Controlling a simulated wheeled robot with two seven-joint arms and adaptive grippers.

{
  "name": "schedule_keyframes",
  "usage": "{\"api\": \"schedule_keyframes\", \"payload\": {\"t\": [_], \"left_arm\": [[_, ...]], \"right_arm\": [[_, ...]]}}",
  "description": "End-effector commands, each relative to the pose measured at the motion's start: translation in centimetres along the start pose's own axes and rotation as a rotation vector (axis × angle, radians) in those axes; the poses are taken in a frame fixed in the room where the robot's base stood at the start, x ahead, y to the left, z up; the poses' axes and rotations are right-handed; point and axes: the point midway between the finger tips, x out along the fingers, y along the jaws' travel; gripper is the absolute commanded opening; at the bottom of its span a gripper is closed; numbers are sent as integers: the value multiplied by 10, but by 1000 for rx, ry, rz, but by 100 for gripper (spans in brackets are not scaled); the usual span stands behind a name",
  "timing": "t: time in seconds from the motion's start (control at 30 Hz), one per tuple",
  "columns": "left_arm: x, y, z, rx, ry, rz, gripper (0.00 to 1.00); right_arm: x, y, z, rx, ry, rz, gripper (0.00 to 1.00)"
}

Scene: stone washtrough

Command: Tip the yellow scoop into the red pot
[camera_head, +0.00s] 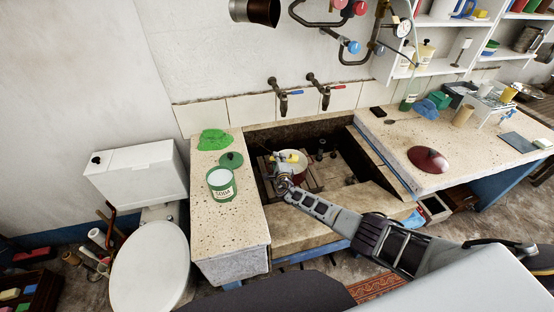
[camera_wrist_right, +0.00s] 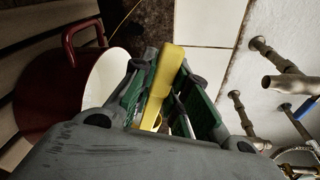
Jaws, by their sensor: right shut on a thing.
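The red pot (camera_head: 302,177) stands in the sunken basin of the stone trough, white inside. In the right wrist view the pot (camera_wrist_right: 45,95) is at the left, with a red handle and pale inner wall. My right gripper (camera_head: 284,171) reaches over the basin beside the pot. In the wrist view its fingers (camera_wrist_right: 168,92) are shut on the yellow scoop (camera_wrist_right: 171,62). The scoop (camera_head: 291,156) shows over the pot's opening in the head view. Its contents cannot be made out, and the gripper hides part of the pot. My left gripper is not in view.
A green soda tin (camera_head: 221,184), a green lid (camera_head: 231,159) and a green cloth (camera_head: 213,142) are on the left stone ledge. A dark red lid (camera_head: 428,159) lies on the right counter. Two taps (camera_head: 283,101) (camera_head: 325,98) project above the basin's back edge.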

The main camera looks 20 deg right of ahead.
Motion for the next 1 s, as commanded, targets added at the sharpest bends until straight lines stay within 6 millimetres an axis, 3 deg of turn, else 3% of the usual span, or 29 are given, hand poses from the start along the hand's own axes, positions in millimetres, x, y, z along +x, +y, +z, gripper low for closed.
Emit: {"api": "schedule_keyframes", "payload": {"t": [0.43,1.0], "left_arm": [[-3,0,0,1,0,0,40],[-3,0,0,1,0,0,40]], "right_arm": [[2,10,4,-150,23,-1,0],[2,10,4,-162,25,-1,0]]}}
